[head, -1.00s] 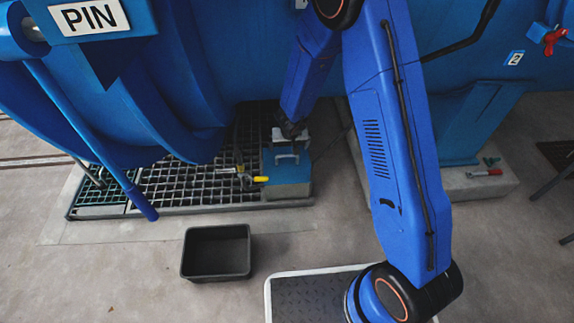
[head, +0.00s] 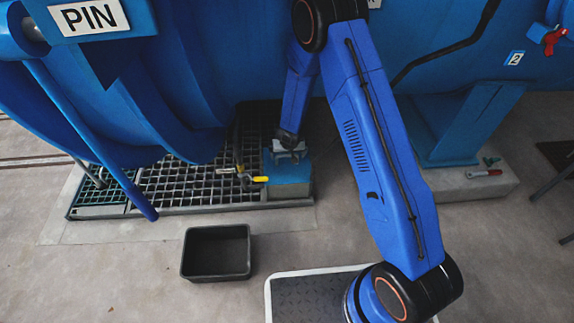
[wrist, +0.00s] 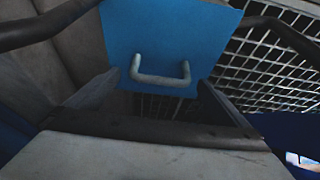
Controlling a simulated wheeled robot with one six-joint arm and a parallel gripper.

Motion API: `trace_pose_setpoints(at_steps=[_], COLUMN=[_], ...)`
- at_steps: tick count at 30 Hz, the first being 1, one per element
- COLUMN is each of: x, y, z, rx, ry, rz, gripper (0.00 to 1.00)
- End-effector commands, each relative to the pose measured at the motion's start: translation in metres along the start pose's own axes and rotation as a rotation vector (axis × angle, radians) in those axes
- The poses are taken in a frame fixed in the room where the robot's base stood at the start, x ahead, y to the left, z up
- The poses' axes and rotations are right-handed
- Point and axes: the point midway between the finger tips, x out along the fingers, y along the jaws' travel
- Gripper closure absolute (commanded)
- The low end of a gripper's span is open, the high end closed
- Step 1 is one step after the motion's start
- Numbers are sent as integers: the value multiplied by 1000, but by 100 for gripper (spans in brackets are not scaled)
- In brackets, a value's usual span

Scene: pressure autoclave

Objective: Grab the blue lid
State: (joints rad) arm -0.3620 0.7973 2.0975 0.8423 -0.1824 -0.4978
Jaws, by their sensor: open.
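The blue lid (head: 290,175) lies on top of a grey box at the right end of the floor grating. In the wrist view the lid (wrist: 165,32) is a flat blue panel with a pale U-shaped handle (wrist: 160,79) near its lower edge. My gripper (head: 288,152) is over the lid and hides its handle in the head view. In the wrist view my gripper (wrist: 155,95) is open, with one finger on each side of the handle in the picture. The fingers do not appear to touch the handle. The exact gap to it is hard to tell.
A yellow-handled valve (head: 256,179) sits just left of the lid on the grating (head: 185,185). The big blue vessel (head: 190,60) rises behind. An empty dark bin (head: 216,253) stands on the floor in front.

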Motion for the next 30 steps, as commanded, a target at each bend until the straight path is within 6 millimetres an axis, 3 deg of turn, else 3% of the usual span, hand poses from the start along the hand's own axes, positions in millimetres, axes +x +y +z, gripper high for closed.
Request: trace_pose_setpoints(at_steps=[7,18,28,30], x=[12,53,57,57], y=[0,-1,-1,-1], z=[0,-3,-3,-3], rx=[0,1,0,0], ry=[0,0,1,1], rz=[0,1,0,0], gripper=[0,0,0,14])
